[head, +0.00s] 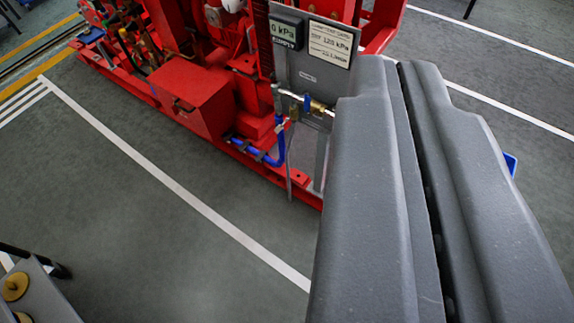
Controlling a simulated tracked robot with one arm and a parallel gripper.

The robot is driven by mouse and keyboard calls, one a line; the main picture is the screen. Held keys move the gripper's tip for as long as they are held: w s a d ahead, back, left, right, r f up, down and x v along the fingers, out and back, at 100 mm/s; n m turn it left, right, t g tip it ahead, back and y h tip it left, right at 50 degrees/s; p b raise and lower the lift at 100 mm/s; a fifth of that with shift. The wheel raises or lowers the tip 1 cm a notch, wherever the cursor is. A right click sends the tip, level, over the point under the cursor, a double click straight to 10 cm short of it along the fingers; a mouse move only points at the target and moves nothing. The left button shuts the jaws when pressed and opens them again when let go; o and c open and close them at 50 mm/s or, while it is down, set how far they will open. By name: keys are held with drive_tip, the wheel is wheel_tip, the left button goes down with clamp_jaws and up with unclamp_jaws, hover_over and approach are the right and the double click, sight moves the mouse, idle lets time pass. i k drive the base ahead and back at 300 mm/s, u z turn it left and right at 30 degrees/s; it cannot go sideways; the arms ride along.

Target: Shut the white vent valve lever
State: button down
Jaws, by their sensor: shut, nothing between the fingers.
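My gripper (398,64) fills the right side of the view, its two grey fingers side by side with only a thin dark seam between them. It is shut and empty. Beyond its tips, brass valve fittings (318,107) with a blue handle (306,102) sit on a thin pipe in front of a grey panel (308,72). I cannot make out a white vent valve lever; part of the panel and pipework is hidden behind the fingers. The fingers appear apart from the fittings.
The red pumpset (200,95) stands on a red base frame. A gauge display (286,31) and a label card (329,43) are on the panel. A blue hose (262,154) loops below. A grey table (38,298) is at bottom left. The floor (150,220) between is clear.

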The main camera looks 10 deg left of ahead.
sight(280, 127)
drive_tip(key=k, duration=0.9)
drive_tip(key=z, duration=0.7)
drive_tip(key=i, duration=1.75)
drive_tip(key=u, duration=0.6)
